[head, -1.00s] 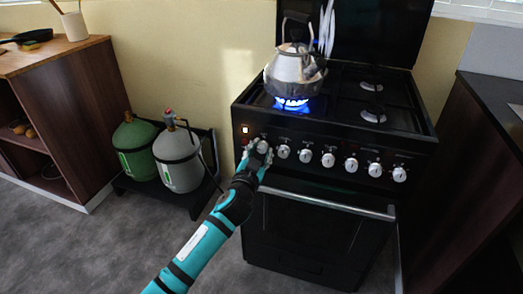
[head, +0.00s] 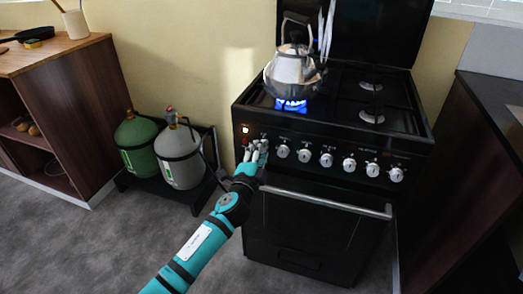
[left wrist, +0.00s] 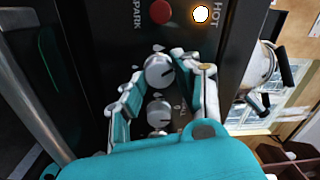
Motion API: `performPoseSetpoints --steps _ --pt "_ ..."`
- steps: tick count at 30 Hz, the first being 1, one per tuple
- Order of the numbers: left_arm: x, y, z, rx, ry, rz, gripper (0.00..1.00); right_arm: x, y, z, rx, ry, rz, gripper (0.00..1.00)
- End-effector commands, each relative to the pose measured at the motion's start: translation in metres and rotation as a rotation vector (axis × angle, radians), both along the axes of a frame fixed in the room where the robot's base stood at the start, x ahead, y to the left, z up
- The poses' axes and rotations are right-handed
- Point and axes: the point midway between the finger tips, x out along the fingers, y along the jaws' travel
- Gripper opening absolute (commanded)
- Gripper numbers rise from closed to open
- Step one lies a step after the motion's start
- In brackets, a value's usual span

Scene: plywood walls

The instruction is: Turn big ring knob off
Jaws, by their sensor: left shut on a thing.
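The black stove (head: 318,230) has a row of silver knobs on its front panel. My left gripper (head: 255,152) is at the left end of that row and hides the leftmost knob in the head view. In the left wrist view its fingers (left wrist: 169,76) are shut on the leftmost knob (left wrist: 158,72), one on each side. A second knob (left wrist: 160,113) shows below it, nearer the palm. A blue flame (head: 291,104) burns under the kettle (head: 294,72) on the front left burner. My right gripper is not in view.
A red spark button (left wrist: 160,11) and a lit hot lamp (left wrist: 201,14) are beside the knob. The oven handle (head: 330,202) juts out below the panel. Green (head: 137,145) and grey (head: 180,158) gas bottles stand left of the stove.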

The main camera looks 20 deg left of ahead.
Motion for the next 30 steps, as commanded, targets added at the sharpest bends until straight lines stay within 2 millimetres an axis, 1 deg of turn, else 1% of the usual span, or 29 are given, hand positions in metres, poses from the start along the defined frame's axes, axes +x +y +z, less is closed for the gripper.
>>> performPoseSetpoints --steps 1,9,15,21,30 --pt "-0.002 -0.005 -0.007 0.046 0.01 -0.01 0.0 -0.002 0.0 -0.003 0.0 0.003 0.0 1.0" --pt "-0.002 -0.005 -0.007 0.277 0.001 -0.012 0.0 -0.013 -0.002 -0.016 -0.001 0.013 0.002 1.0" --pt "-0.003 -0.005 -0.008 0.404 -0.003 -0.013 0.0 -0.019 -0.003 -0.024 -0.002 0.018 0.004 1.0" --pt "-0.003 -0.004 -0.009 0.483 -0.005 -0.012 0.0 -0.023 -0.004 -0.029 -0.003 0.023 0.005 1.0" --pt "-0.003 -0.004 -0.009 0.524 -0.007 -0.012 0.0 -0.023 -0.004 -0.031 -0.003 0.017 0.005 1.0"
